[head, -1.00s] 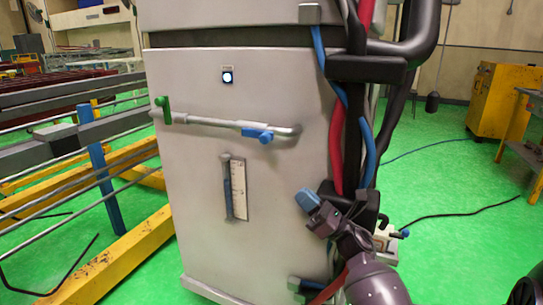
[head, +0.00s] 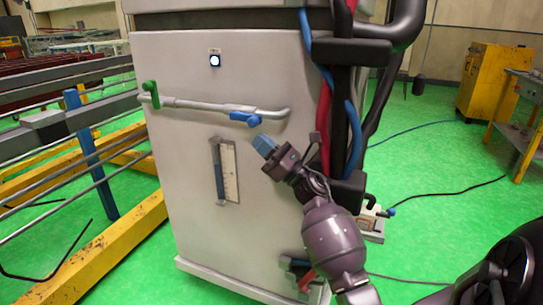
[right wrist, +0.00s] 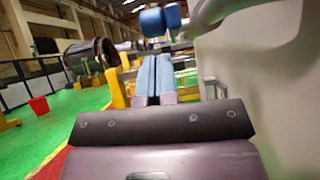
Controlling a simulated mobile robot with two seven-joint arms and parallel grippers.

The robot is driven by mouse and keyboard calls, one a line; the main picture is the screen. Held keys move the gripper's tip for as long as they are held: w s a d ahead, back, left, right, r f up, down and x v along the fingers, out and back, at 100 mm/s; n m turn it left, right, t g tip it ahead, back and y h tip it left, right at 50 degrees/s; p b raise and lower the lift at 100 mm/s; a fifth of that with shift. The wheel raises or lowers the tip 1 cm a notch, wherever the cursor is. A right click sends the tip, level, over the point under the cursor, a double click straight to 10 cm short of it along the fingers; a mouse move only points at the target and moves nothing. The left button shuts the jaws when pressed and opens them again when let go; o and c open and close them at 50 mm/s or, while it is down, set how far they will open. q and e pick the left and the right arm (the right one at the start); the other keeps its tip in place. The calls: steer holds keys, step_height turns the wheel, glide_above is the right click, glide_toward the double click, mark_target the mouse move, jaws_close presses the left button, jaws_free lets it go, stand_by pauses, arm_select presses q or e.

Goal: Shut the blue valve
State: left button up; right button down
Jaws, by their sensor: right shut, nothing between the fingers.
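The blue valve (head: 245,118) is a small blue lever on a grey horizontal pipe (head: 195,105) across the front of a pale cabinet (head: 180,215). Its lever lies roughly along the pipe. My right gripper (head: 262,143) has blue fingertips, is shut and empty, and points up and left at a spot just below and right of the valve, apart from it. In the right wrist view the shut fingers (right wrist: 154,80) point at the blue valve (right wrist: 160,20), which sits ahead and above them, with a gap between. My left gripper is not in view.
A green valve (head: 150,93) is at the pipe's left end. A gauge (head: 225,172) is mounted below the pipe. Thick black, red and blue hoses (head: 350,110) run down the cabinet's right side. Yellow and grey racks (head: 105,250) stand at left. Green floor is open at right.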

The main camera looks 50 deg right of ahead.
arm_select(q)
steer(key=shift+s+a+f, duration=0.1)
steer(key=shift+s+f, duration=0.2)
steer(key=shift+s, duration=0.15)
arm_select(e)
steer(key=shift+w+r, duration=0.15)
steer(key=shift+r, duration=0.7)
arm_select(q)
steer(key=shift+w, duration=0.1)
